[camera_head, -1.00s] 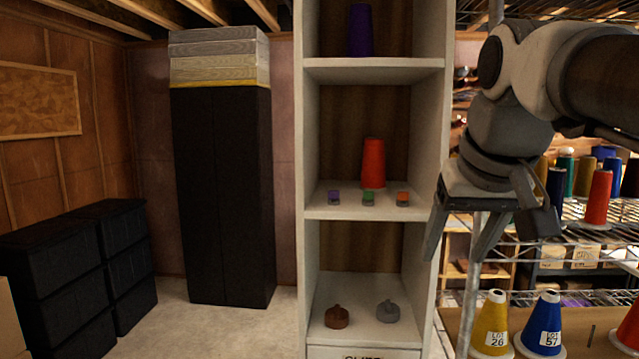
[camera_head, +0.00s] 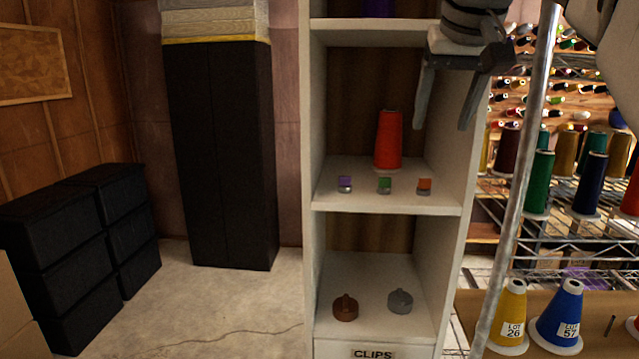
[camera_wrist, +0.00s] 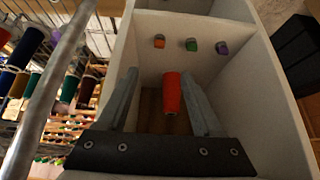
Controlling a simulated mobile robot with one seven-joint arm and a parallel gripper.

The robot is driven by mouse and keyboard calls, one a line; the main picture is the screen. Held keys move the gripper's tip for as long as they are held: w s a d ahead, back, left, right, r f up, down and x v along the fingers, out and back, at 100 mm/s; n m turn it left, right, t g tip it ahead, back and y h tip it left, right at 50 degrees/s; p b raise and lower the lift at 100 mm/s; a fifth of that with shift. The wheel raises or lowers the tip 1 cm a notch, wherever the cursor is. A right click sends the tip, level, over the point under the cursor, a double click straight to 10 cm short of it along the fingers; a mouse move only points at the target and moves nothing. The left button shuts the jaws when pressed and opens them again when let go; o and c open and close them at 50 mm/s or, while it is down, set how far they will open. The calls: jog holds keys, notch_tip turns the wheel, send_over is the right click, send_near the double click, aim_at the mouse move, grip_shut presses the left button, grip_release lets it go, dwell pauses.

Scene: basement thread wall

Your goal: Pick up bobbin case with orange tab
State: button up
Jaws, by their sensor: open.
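The bobbin case with orange tab (camera_head: 424,187) stands on the middle shelf of the white shelf unit, the rightmost of three small cases. In the wrist view the orange-tabbed case (camera_wrist: 159,41) is the leftmost of the row. The green-tabbed case (camera_head: 384,186) and the purple-tabbed case (camera_head: 345,184) stand to its left in the head view. My gripper (camera_head: 443,115) is open and empty, above and apart from the case, at the right side of the shelf opening. In the wrist view the red cone shows between its fingers (camera_wrist: 166,85).
A red thread cone (camera_head: 388,140) stands behind the cases. The shelf unit's right wall (camera_head: 462,150) and the upper shelf (camera_head: 370,32) bound the opening. A metal post (camera_head: 520,170) and a thread rack stand at right. Brown (camera_head: 345,307) and grey (camera_head: 399,301) pieces lie below.

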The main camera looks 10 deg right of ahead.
send_over(426, 180)
jog(key=s, duration=0.2)
jog(key=f, duration=0.7)
jog(key=shift+s+a+f, duration=0.1)
jog(key=shift+s+a, duration=0.05)
jog(key=shift+a, duration=0.2)
jog(key=shift+s+x, duration=0.1)
jog(key=shift+x, duration=1.2)
jog(key=shift+s+x, duration=0.15)
jog(key=shift+x, duration=1.15)
jog(key=shift+f, duration=0.1)
grip_shut()
